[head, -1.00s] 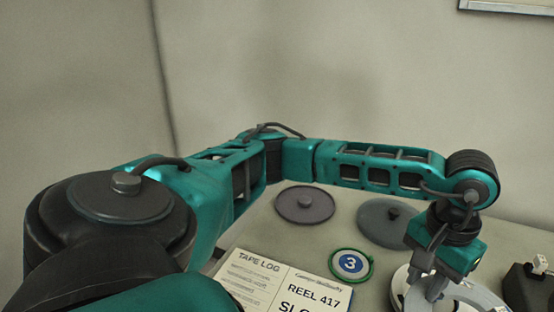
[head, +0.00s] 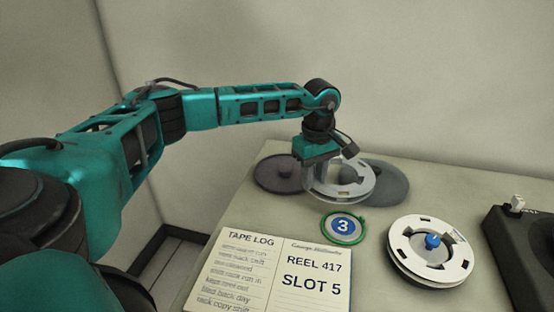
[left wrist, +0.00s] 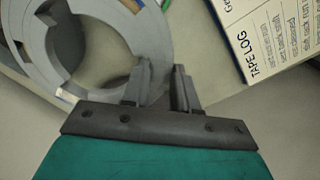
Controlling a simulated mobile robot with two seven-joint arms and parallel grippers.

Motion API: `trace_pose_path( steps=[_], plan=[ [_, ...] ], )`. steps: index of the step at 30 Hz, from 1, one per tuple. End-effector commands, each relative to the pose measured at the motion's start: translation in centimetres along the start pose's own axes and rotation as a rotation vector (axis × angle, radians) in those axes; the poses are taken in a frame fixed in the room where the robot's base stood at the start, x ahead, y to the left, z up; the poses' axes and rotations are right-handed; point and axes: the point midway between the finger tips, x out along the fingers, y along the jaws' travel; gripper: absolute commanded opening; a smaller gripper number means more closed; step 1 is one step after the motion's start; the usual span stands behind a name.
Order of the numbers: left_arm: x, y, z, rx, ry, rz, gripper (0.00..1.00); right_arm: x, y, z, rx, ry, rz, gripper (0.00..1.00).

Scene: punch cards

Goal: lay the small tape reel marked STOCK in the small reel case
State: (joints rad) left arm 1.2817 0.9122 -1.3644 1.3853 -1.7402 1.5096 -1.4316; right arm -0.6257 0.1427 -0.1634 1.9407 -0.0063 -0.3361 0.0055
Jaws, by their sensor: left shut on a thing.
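My left gripper (head: 312,174) is shut on a light grey tape reel (head: 361,186) and holds it by its rim above the back of the table. In the left wrist view the reel (left wrist: 92,92) is at the upper left, beside the fingers (left wrist: 162,82). No STOCK mark is readable on it. Behind and below the held reel are two round, flat pieces with central knobs: a smaller brownish-grey one (head: 270,175) at left and a larger blue-grey one (head: 396,187) at right, partly hidden. I cannot tell whether either is the small reel case. My right gripper is not in view.
A white reel with a blue hub (head: 450,264) lies at the front right. A green-rimmed disc marked 3 (head: 343,229) lies beside the open tape log (head: 265,275), which reads REEL 417, SLOT 5. A black device (head: 525,250) stands at the right edge. The wall is close behind.

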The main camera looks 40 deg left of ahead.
Motion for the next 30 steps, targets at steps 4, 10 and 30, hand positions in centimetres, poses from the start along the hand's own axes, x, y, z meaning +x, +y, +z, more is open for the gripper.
trace_pose_path(
  steps=[4, 10, 30],
  plan=[
    [1.1, -0.4, -5.9, -0.361, 0.003, 0.004, 0.00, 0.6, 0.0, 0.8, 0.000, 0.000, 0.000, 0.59],
    [1.5, -1.4, -11.0, -0.686, 0.004, 0.005, 0.00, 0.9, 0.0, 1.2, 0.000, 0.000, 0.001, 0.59],
    [5.0, -2.1, -13.1, -0.825, 0.004, 0.004, 0.00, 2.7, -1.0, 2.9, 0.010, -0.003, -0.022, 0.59]
  ],
)
